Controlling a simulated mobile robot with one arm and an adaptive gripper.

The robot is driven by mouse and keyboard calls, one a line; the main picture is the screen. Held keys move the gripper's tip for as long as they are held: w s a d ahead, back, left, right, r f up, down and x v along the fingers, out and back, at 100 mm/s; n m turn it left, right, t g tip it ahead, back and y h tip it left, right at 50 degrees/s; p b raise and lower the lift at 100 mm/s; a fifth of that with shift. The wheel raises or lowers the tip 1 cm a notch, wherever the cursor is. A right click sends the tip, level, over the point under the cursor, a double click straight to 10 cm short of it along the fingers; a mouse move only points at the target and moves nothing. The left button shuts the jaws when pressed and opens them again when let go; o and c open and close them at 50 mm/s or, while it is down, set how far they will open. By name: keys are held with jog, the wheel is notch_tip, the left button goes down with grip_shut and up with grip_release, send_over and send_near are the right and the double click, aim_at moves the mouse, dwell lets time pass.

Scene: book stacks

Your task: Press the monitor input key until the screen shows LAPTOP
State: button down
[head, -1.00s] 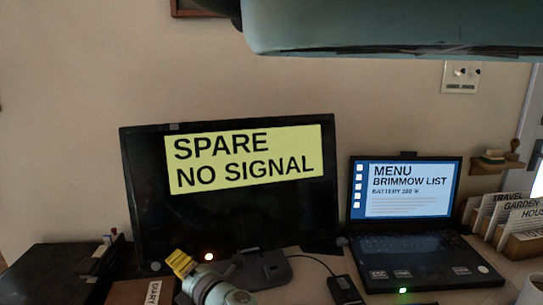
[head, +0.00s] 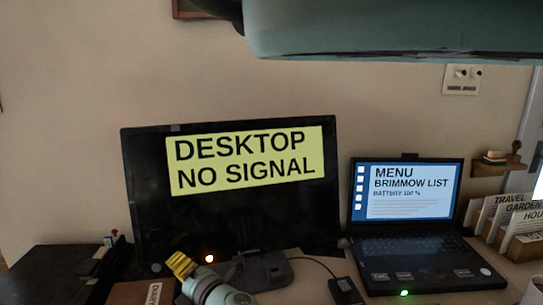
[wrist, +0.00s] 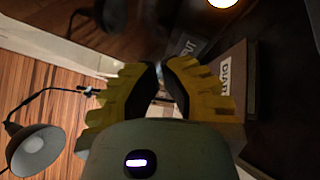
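The monitor (head: 240,225) stands at the back of the desk and its screen reads DESKTOP, NO SIGNAL on a yellow panel (head: 245,160). My gripper (head: 180,263) is in front of the monitor's lower edge, left of that light. In the wrist view its yellow fingers (wrist: 161,68) come together at the tips with nothing clear between them. The input key cannot be made out, and I cannot tell whether the fingertips touch anything.
A laptop (head: 410,245) is open at right, showing MENU, BRIMMOW LIST. A brown diary (head: 133,293) lies left of my gripper. A dark device (head: 264,270) and a small black box (head: 345,291) sit to its right. Books (head: 507,217) stand at far right.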

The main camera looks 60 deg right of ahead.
jog(key=shift+s+a+r, duration=0.1)
jog(key=shift+s+a, duration=0.15)
jog(key=shift+s, duration=0.1)
jog(key=s+a, duration=0.1)
jog(key=s+a+r+p, duration=0.1)
jog(key=s, duration=0.1)
jog(key=s+a+p, duration=0.1)
jog(key=shift+s+a+r, duration=0.25)
jog(key=shift+s, duration=0.05)
dwell(1.0)
